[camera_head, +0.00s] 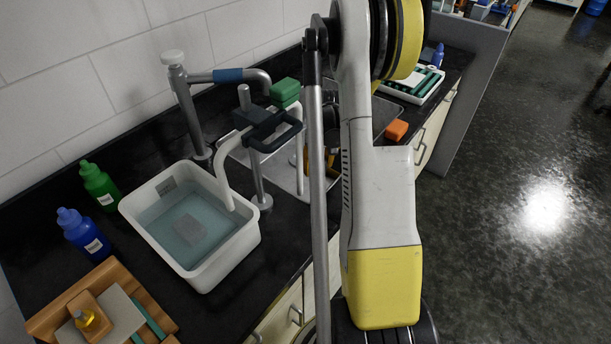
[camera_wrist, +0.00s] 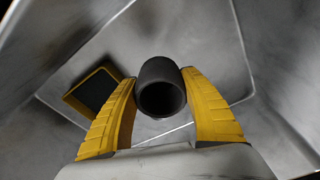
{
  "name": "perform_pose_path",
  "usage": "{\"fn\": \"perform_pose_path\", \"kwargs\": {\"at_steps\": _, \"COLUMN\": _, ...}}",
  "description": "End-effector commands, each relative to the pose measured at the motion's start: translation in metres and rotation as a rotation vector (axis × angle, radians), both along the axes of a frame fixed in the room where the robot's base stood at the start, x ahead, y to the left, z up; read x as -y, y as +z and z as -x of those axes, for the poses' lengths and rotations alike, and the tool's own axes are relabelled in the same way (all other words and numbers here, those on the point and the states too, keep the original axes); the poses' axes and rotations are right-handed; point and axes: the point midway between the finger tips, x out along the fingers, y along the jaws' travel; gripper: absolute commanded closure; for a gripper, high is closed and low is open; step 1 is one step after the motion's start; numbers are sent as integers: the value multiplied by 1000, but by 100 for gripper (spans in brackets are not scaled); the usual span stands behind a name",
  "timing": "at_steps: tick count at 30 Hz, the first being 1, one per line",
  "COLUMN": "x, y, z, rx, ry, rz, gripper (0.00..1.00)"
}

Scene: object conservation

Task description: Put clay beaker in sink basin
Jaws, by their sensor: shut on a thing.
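The clay beaker (camera_wrist: 161,88) is a dark grey cylinder with its open mouth facing the wrist camera. My gripper (camera_wrist: 160,80) is shut on it, with one yellow finger on each side. Behind the beaker, the grey metal walls and floor of the sink basin (camera_wrist: 205,35) fill the wrist view. I cannot tell whether the beaker touches the basin floor.
A yellow-edged dark square object (camera_wrist: 92,92) lies left of the beaker. A white tub (camera_head: 247,240) of water holds a grey block. Green (camera_head: 100,187) and blue (camera_head: 84,235) bottles stand left. An orange block (camera_head: 397,130) and white tray (camera_head: 432,90) are right of my arm.

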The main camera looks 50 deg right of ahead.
Motion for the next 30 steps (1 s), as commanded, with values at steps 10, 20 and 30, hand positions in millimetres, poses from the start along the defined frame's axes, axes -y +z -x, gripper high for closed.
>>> {"fn": "perform_pose_path", "kwargs": {"at_steps": 10, "x": 4, "y": -46, "z": 3, "rx": 0, "ry": -4, "rz": 0, "gripper": 87}}
{"fn": "perform_pose_path", "kwargs": {"at_steps": 20, "x": 4, "y": -93, "z": 3, "rx": 0, "ry": -4, "rz": 0, "gripper": 87}}
{"fn": "perform_pose_path", "kwargs": {"at_steps": 30, "x": 4, "y": -111, "z": 3, "rx": 0, "ry": -4, "rz": 0, "gripper": 87}}
